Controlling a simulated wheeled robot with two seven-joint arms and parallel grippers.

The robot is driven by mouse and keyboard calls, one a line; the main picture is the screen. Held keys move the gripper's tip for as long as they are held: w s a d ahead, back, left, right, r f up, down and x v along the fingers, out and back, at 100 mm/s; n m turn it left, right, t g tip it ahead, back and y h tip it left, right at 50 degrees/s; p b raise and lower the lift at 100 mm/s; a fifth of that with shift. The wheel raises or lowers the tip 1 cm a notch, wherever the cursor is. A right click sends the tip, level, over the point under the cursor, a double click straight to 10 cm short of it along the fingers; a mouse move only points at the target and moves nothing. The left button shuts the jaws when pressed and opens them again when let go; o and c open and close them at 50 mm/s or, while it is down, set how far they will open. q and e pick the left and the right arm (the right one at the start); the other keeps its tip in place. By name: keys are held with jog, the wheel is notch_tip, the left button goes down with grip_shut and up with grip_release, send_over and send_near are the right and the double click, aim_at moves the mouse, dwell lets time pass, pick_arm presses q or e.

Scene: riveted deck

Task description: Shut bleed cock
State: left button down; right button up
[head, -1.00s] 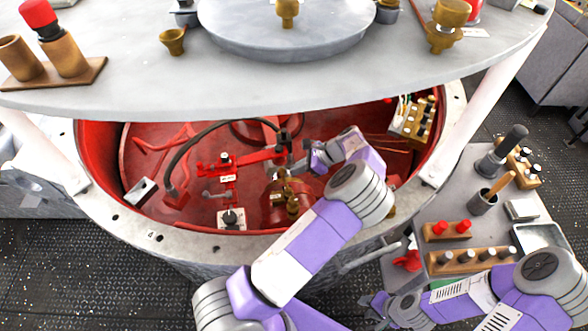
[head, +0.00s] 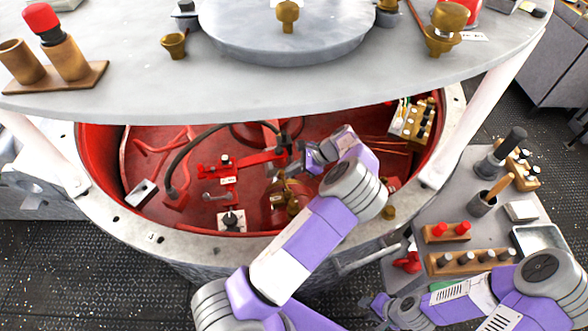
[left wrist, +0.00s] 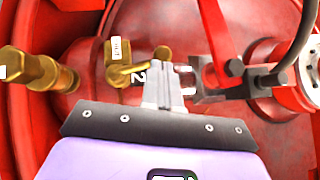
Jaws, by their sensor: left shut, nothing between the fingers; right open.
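A brass cock (left wrist: 118,70) with a small white tag stands on the red body inside the drum in the left wrist view. Its short arm points right and ends in a round knob beside my fingers. Brass fittings (head: 291,199) also show in the head view, partly hidden by my arm. My left gripper (left wrist: 163,88) is shut and empty, its fingertips close to the right end of the brass arm; I cannot tell whether they touch. In the head view the left gripper (head: 300,160) is inside the red drum. My right gripper (head: 374,304) is open, low outside the drum.
The drum's grey rim (head: 180,246) and the round grey plate (head: 130,85) above it bound the opening. A black hose (head: 190,145) and red pipework (head: 240,162) lie left of my left gripper. A side bench (head: 410,220) with racks stands right.

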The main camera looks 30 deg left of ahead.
aim_at(282, 173)
pick_arm(q)
jog(key=shift+a+n, duration=0.15)
jog(key=shift+n, duration=0.15)
jog(key=shift+s+a+n+g+h+p, duration=0.3)
jog(key=shift+a+n+g+h+p, duration=0.25)
jog(key=shift+n+g+h+p, duration=0.4)
jog(key=n, duration=0.1)
jog(key=a+n+g+h, duration=0.1)
jog(key=s+n, duration=0.1)
jog(key=n, duration=0.1)
jog(key=shift+a+g+h, duration=0.25)
jog(key=shift+g+h, duration=0.1)
jog(key=shift+s+n+p, duration=0.25)
jog(key=shift+p, duration=0.15)
jog(key=shift+s+a, duration=0.4)
jog(key=shift+s, duration=0.2)
jog(key=n+h, duration=0.1)
jog(key=s+n+g+h, duration=0.1)
jog(key=shift+s+a+n+p, duration=0.1)
jog(key=shift+a+n+p, duration=0.2)
jog(key=shift+p, duration=0.1)
jog(key=shift+s+h+p, duration=0.3)
jog(key=shift+s, duration=0.6)
